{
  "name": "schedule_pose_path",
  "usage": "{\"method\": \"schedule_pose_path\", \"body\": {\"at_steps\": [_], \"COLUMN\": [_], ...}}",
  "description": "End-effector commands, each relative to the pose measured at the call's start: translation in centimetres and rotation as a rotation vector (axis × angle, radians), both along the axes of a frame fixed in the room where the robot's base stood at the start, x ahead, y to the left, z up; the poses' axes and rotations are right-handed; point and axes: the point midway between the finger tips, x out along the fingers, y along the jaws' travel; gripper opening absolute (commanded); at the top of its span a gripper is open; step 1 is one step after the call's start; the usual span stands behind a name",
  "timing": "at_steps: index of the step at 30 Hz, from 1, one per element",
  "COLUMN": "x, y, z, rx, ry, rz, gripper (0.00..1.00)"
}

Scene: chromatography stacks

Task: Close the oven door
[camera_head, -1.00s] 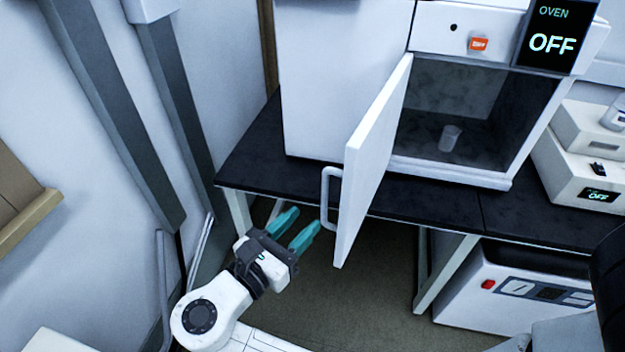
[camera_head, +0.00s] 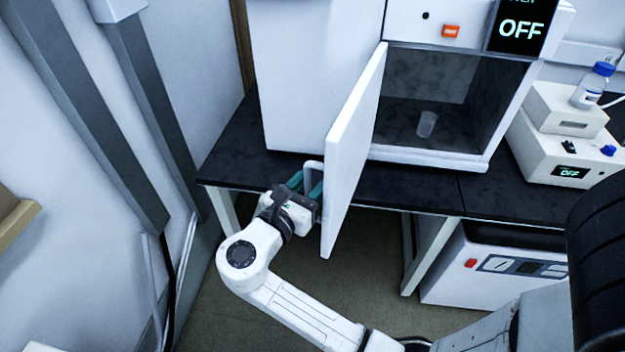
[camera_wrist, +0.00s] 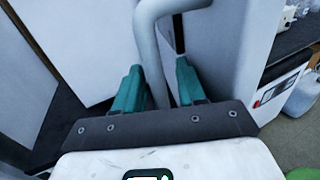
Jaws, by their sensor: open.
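The oven (camera_head: 452,161) stands on the black bench, and its white door (camera_head: 352,150) is swung wide open toward me. The door has a white bar handle on its outer face; the handle (camera_wrist: 150,40) shows large in the wrist view. My gripper (camera_head: 307,184) is at the outer side of the door, at the handle. Its two teal fingers (camera_wrist: 158,85) are apart, with the handle bar passing between them. I cannot tell whether either finger touches the bar. A small clear beaker (camera_head: 427,124) stands inside the oven.
The oven's display (camera_head: 521,28) reads OFF. White instruments (camera_head: 565,150) with a blue-capped bottle (camera_head: 593,86) stand to the right on the bench (camera_head: 415,190). A white unit (camera_head: 495,265) sits under the bench. Wall posts (camera_head: 150,110) rise at left.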

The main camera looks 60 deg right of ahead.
Motion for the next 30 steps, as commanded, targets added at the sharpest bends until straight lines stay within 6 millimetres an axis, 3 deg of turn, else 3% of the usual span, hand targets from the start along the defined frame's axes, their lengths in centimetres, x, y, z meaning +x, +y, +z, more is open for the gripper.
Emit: {"method": "schedule_pose_path", "body": {"at_steps": [5, 18, 30], "x": [-0.01, 0.0, -0.01], "y": [0.0, 0.03, 0.04], "z": [-0.02, -0.02, -0.01], "rx": [0.0, 0.0, 0.0], "ry": [0.0, 0.0, 0.0], "rz": [0.0, 0.0, 0.0], "gripper": [0.4, 0.0, 0.0]}}
